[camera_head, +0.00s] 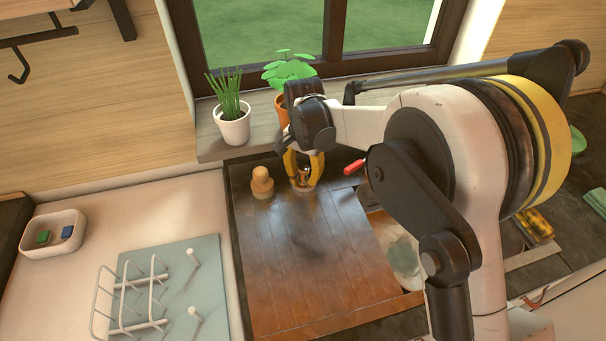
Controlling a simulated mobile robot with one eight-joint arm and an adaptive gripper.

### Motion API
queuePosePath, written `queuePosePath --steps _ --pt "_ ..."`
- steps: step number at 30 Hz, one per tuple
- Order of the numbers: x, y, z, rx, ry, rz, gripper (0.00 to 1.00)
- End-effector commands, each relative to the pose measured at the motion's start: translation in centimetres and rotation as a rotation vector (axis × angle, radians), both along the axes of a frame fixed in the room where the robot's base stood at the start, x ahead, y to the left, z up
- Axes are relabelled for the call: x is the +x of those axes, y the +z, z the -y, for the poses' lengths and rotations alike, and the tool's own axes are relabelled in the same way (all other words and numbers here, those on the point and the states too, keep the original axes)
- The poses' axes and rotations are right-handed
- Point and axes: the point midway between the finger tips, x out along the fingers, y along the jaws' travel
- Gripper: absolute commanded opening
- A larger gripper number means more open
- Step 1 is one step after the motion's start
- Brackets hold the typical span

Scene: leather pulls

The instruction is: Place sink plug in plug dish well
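My gripper (303,181) points down over the far end of the dark wooden board, its yellow fingers apart. A small brownish thing shows between and just below the fingertips; I cannot tell whether it is the sink plug or whether the fingers touch it. A tan, knob-topped wooden piece (262,184) stands upright just left of my gripper. A white oval dish (27,247) at the far left holds a green piece (43,237) and a blue piece (67,232); I cannot tell whether it is the plug dish.
The wooden board (300,285) is mostly clear. A white wire rack (128,300) stands on a pale blue mat (200,265) at the left. Potted plants (234,130) line the sill behind. A red-handled tool (354,167) is right of my gripper. My arm hides much of the right.

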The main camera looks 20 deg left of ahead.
Motion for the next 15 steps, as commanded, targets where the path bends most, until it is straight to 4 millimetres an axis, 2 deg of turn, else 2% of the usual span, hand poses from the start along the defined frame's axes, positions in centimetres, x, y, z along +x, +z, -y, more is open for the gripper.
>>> queuePosePath --steps 8,11,15 --pt "0.0 0.1 0.0 0.000 0.000 0.000 0.43" --pt "0.0 1.0 0.0 0.000 0.000 0.000 0.43" --pt "-0.1 3.7 0.1 0.000 0.000 0.000 0.43"
